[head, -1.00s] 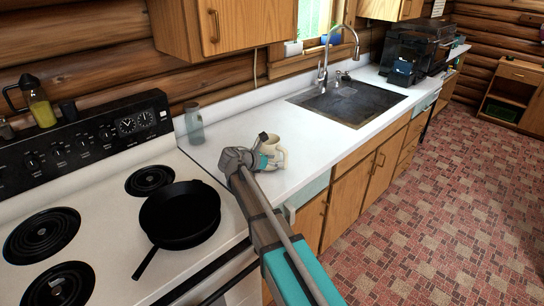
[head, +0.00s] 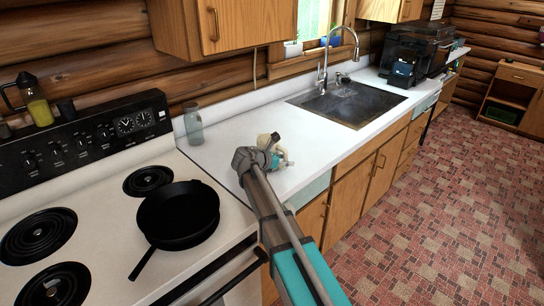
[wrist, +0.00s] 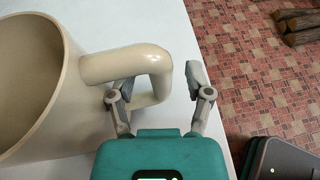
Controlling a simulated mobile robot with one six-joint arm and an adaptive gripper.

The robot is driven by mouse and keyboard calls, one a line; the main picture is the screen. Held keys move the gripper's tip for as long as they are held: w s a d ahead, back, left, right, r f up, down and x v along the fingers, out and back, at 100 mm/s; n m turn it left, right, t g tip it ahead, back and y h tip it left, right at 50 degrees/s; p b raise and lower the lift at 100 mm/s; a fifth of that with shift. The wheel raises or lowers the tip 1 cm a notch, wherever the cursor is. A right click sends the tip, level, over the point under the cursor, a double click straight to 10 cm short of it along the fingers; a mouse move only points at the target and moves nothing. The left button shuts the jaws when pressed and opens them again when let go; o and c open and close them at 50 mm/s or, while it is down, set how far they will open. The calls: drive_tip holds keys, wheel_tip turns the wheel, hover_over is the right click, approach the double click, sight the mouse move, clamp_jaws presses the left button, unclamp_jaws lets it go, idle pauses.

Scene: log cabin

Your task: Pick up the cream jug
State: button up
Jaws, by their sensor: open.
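The cream jug (wrist: 32,80) fills the left of the wrist view, seen from above its open rim. Its thick looped handle (wrist: 112,65) sticks out to the right. My gripper (wrist: 160,84) is open, with its two fingers on either side of the outer part of the handle. The left finger is partly hidden under the handle, and the right finger stands apart from it. I cannot tell whether the left finger touches. In the head view, my gripper (head: 281,158) is over the white counter and covers most of the jug (head: 264,141).
A glass bottle (head: 193,125) stands at the counter's back left. A black frying pan (head: 178,214) sits on the stove (head: 105,190) to the left. The sink (head: 345,101) lies farther along. The counter (head: 232,138) around the jug is mostly clear; its front edge is close.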

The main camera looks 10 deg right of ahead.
idle(0.3)
clamp_jaws()
idle(0.3)
